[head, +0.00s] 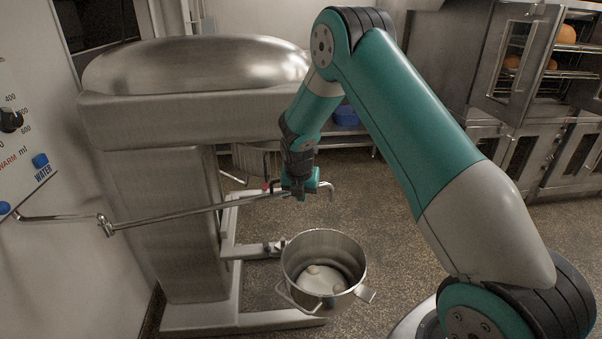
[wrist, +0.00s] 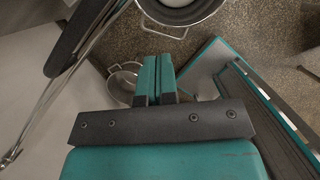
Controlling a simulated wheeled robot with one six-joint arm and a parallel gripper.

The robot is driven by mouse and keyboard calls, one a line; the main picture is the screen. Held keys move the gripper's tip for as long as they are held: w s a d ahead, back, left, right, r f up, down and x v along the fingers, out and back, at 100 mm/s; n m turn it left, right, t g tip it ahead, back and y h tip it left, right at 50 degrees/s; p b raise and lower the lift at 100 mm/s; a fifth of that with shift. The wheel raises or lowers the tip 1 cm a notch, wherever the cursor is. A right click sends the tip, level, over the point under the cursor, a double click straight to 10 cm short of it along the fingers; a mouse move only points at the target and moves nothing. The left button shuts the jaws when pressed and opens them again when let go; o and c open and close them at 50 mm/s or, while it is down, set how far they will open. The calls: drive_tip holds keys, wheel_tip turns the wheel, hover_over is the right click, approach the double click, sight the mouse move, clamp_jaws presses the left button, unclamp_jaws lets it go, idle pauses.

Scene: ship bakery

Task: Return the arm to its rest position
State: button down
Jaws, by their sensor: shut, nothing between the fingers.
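My gripper (wrist: 157,78) points downward in the wrist view, with its two teal fingers shut together and nothing between them. In the head view my arm arches over from the right and its end hangs beside the metal water spout, above and a little left of the steel pot. The gripper's fingers are hard to make out there.
The steel pot (head: 301,292) stands low by the mixer and holds pale round lumps. A jointed water pipe (head: 170,217) runs from the left wall panel (head: 22,150) towards my gripper. The big steel mixer (head: 190,120) fills the left. Ovens (head: 515,65) stand at the back right. Speckled floor (head: 385,215) lies open between.

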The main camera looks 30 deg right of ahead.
drive_tip(key=d+b+v, duration=0.2)
drive_tip(key=b+v, duration=0.1)
drive_tip(key=v, duration=0.6)
drive_tip(key=s+a+r+m+y+b, duration=0.1)
drive_tip(key=s+a+r+m+y, duration=0.15)
drive_tip(key=s+a+m, duration=0.35)
drive_tip(key=s+a+r+m+y, duration=0.1)
drive_tip(key=s+a+r+m, duration=0.25)
drive_tip(key=s+a, duration=0.4)
drive_tip(key=s+a+r+m+g+y+b, duration=0.1)
drive_tip(key=s+a+m, duration=0.4)
drive_tip(key=s, duration=0.4)
drive_tip(key=s+a+r+m+g+y+b, duration=0.1)
drive_tip(key=s+a+m, duration=0.4)
drive_tip(key=s, duration=0.5)
drive_tip(key=shift+a+r+y, duration=0.25)
drive_tip(key=shift+a+y, duration=0.1)
drive_tip(key=shift+y, duration=0.2)
